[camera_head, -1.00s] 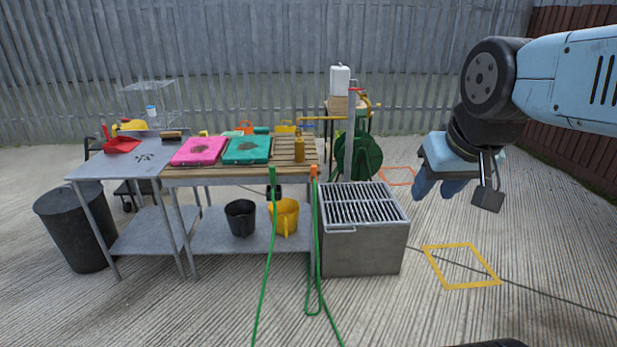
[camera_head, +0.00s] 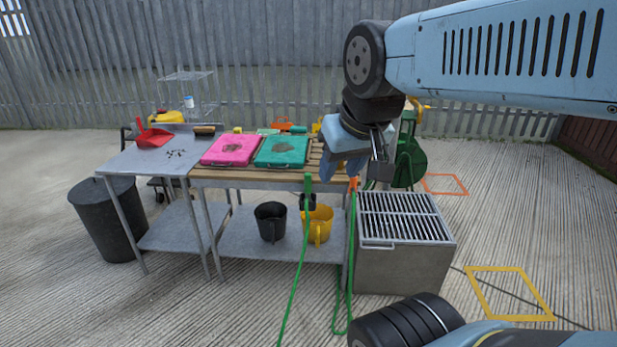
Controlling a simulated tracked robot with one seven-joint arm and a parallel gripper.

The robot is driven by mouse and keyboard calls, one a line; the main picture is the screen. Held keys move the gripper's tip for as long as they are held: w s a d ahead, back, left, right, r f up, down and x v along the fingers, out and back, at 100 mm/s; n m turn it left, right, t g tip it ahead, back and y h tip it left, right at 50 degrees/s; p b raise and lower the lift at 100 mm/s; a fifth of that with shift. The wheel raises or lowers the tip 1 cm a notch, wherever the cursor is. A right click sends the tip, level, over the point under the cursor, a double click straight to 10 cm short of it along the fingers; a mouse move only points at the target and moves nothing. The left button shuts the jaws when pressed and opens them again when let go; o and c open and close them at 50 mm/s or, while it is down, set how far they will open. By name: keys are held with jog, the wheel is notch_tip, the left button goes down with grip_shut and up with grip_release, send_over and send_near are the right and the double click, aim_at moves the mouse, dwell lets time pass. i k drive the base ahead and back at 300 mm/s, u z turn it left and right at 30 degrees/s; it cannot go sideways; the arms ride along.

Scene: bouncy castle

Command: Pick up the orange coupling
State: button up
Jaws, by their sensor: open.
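The orange coupling (camera_head: 353,184) is a small orange piece at the right end of the wooden bench's front edge, on a green hose (camera_head: 350,260) that hangs to the ground. A green coupling (camera_head: 308,184) sits to its left on the same edge, with another green hose. The gripper covers the right end of the bench top.
A metal grate box (camera_head: 404,255) stands right of the coupling. A black bucket (camera_head: 270,221) and a yellow bucket (camera_head: 319,224) are on the lower shelf. The ground at right is mostly clear.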

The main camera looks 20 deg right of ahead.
aim_at(353, 189)
jog(key=z, duration=0.2)
jog(key=i, duration=1)
jog(key=z, duration=0.65)
